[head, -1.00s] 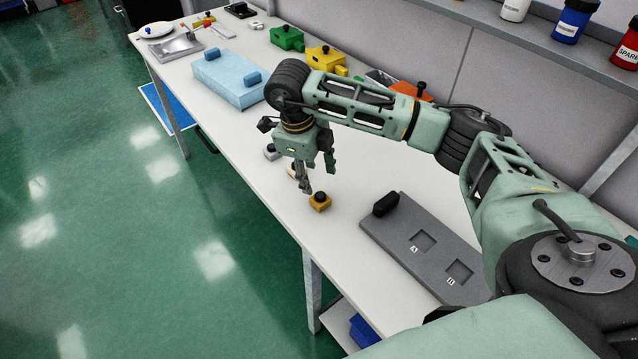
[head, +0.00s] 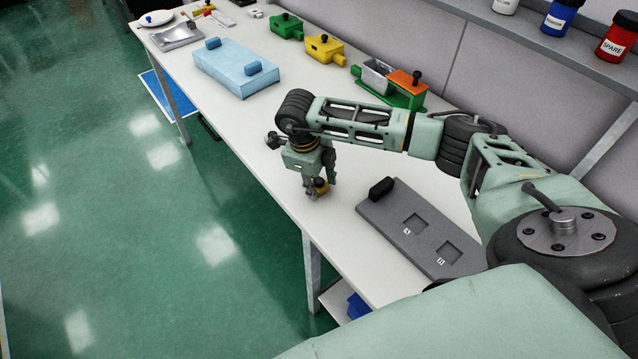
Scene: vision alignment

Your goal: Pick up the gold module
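The gold module (head: 321,186) is a small block with a dark knob, near the front edge of the white table. My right gripper (head: 320,190) points down over it, with its fingers low on either side of the module. The module seems to rest on the table. Whether the fingers press on it or stand clear of it is too small to tell. My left gripper is out of view.
A grey tray (head: 385,219) with two square recesses and a black handle lies just right of the gripper. A light-blue box (head: 235,72), a yellow block (head: 324,49), a green block (head: 287,27) and a green fixture with an orange part (head: 407,80) stand farther back.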

